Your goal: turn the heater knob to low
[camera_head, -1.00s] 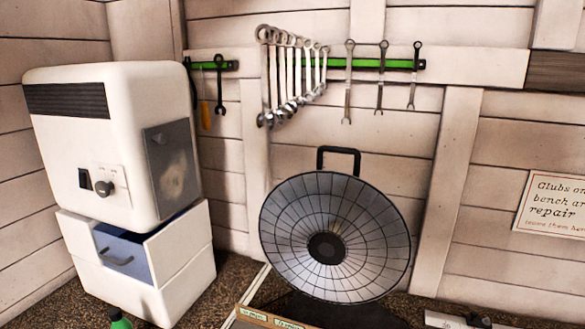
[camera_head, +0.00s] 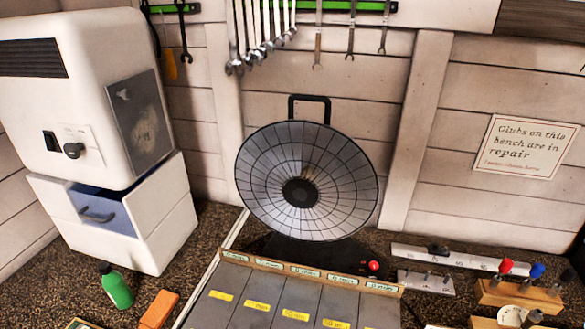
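A round dish-shaped heater (camera_head: 335,180) with a wire grille, a dark centre and a black top handle stands against the back wall. A small red knob or button (camera_head: 374,266) shows near its dark base; its setting cannot be read. A white box-shaped appliance (camera_head: 95,90) at the left has a dark round knob (camera_head: 73,150) beside a black switch (camera_head: 51,142). The marks around that knob are too small to read. Which knob is the heater's I cannot tell for sure. Neither of my grippers is in view.
The white appliance stands on a drawer unit (camera_head: 165,215) with an open drawer (camera_head: 100,212). A green bottle (camera_head: 116,287), an orange block (camera_head: 158,310) and a tray with labelled slots (camera_head: 245,285) are in front. Tools stand in wooden holders (camera_head: 520,297) at right. Wrenches hang above.

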